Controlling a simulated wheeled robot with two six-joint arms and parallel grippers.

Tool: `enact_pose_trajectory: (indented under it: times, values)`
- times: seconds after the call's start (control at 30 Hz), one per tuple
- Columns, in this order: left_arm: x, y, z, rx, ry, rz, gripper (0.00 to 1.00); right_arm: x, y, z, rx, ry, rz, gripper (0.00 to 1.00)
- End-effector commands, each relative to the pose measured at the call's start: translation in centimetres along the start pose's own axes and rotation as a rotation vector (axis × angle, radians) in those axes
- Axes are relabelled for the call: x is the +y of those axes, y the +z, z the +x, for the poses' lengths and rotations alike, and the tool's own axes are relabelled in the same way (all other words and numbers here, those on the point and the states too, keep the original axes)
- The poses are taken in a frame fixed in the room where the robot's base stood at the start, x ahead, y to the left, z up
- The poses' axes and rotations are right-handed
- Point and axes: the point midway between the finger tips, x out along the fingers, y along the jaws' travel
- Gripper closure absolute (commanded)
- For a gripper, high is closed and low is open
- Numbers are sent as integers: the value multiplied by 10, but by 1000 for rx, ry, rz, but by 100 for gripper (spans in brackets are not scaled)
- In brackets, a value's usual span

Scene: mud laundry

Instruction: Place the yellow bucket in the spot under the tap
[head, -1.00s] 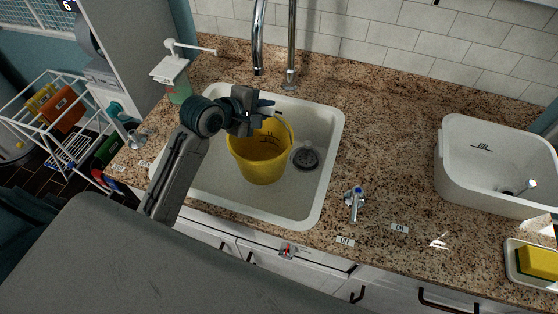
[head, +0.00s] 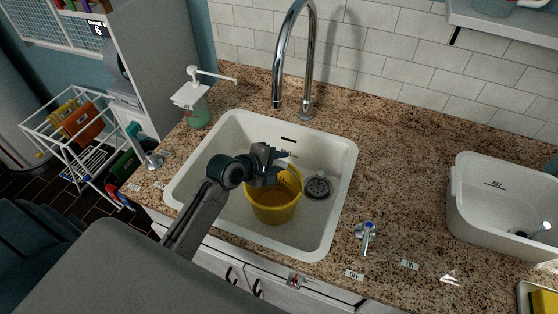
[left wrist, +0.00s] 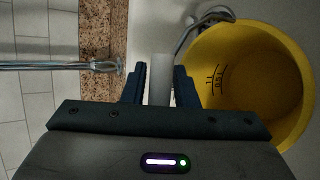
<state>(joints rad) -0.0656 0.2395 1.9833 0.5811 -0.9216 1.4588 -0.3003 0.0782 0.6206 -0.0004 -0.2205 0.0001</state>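The yellow bucket (head: 273,208) is upright in the white sink (head: 225,225), left of the drain. My left gripper (head: 278,164) is over its back rim. In the left wrist view, my left gripper (left wrist: 160,82) has its fingers against both sides of the white handle grip (left wrist: 160,68); the bucket (left wrist: 236,70) is to the right. The chrome tap (head: 277,92) stands behind the sink, its spout tip above the back part of the basin. It also shows in the left wrist view (left wrist: 85,66). Whether the bucket touches the sink floor is hard to tell. My right gripper is out of view.
A blue-marked valve lever (head: 366,236) is on the granite counter (head: 400,190), near OFF and ON labels. A soap dispenser (head: 197,108) stands left of the sink. A white tub (head: 470,222) is at the right. The drain (head: 317,187) is clear.

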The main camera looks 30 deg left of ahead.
Motion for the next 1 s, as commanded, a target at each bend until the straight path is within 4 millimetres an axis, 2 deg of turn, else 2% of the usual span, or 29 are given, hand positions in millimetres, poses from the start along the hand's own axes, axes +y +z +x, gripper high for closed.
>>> enact_pose_trajectory:
  times: [0.33, 0.47, 0.8, 1.0]
  values:
    - [1, 0, 0, 0, 1, 1, 61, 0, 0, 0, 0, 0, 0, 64]
    - [0, -1, -9, 2, 1, 4, 61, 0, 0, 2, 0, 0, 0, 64]
    - [-1, -1, -68, 2, -3, 7, 61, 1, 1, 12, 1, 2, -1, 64]
    - [0, 0, -96, 1, -3, 6, 61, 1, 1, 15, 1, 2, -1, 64]
